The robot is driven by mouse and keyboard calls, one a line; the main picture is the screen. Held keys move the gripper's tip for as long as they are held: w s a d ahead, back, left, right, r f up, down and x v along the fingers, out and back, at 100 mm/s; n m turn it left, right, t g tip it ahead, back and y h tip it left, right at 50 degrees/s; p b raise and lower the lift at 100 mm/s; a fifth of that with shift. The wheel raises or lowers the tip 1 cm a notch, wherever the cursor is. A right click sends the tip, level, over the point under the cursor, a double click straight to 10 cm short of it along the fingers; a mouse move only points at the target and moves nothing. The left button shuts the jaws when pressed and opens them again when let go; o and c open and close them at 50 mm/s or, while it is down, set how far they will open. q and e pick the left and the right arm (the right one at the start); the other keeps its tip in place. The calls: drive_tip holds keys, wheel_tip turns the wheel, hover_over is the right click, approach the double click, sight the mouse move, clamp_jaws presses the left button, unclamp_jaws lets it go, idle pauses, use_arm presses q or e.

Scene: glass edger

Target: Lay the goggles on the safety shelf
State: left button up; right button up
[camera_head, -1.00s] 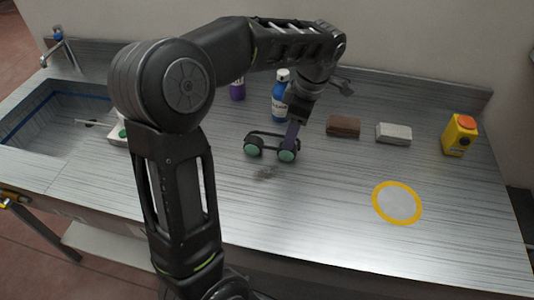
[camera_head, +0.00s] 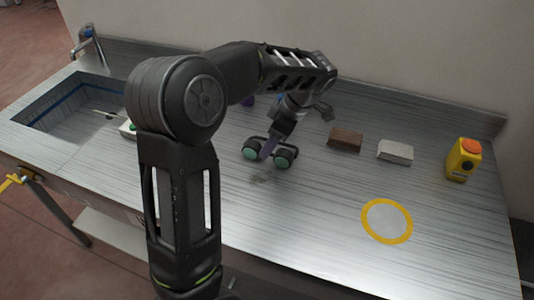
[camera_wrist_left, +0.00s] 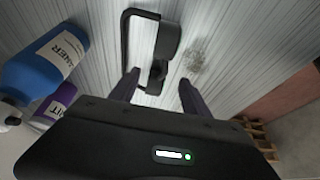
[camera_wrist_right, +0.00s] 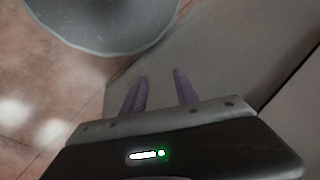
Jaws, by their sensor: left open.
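The goggles (camera_head: 269,153), dark-framed with green lenses, lie on the metal counter in the head view. In the left wrist view the goggles (camera_wrist_left: 154,48) lie just beyond and partly between the fingertips (camera_wrist_left: 160,77); contact cannot be told. My right gripper (camera_wrist_right: 160,75) is open and empty, away from the counter. No shelf can be surely identified as the safety shelf; a pale board (camera_head: 115,238) shows below the counter.
A blue bottle (camera_wrist_left: 45,62) and a purple bottle (camera_wrist_left: 55,105) stand close by. A brown block (camera_head: 345,139), a grey block (camera_head: 396,152) and a yellow container (camera_head: 463,159) stand right. A yellow ring (camera_head: 367,231) marks the bare counter front. The sink (camera_head: 65,108) is left.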

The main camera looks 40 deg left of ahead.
use_arm(q)
drive_tip(key=shift+f, duration=0.1)
drive_tip(key=p+x, duration=0.1)
drive_tip(key=x, duration=0.3)
drive_tip(key=shift+a, duration=0.25)
drive_tip(key=shift+a+f, duration=0.15)
drive_tip(key=shift+f, duration=0.3)
drive_tip(key=shift+c, duration=0.3)
clamp_jaws()
idle(0.4)
